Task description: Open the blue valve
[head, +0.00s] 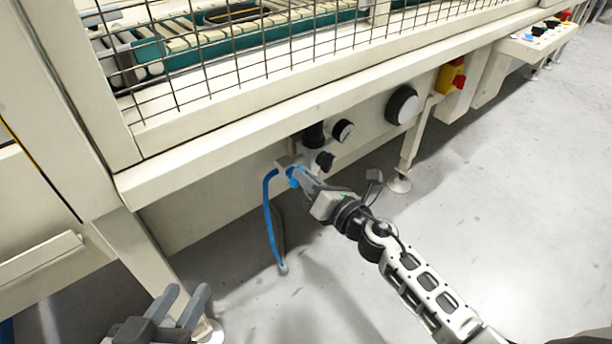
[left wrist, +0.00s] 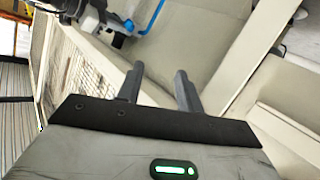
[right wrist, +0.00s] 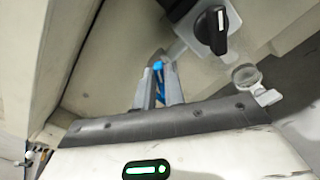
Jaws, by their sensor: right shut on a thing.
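The blue valve (head: 292,177) sits under the machine's beam, at the left end of a small white fitting. My right gripper (head: 298,174) reaches it from the lower right and is shut on it. In the right wrist view the blue valve (right wrist: 158,70) shows between the two fingertips, mostly hidden by them. A blue hose (head: 268,205) hangs down beside the valve. My left gripper (head: 186,300) is open and empty at the lower left, well away from the valve. Its two fingers stand apart in the left wrist view (left wrist: 158,85).
A black knob (head: 325,161), a pressure gauge (head: 343,130) and a round black dial (head: 402,105) are right of the valve. A yellow and red switch box (head: 450,78) is further right. The beam (head: 240,130) runs above. The grey floor (head: 490,200) is clear.

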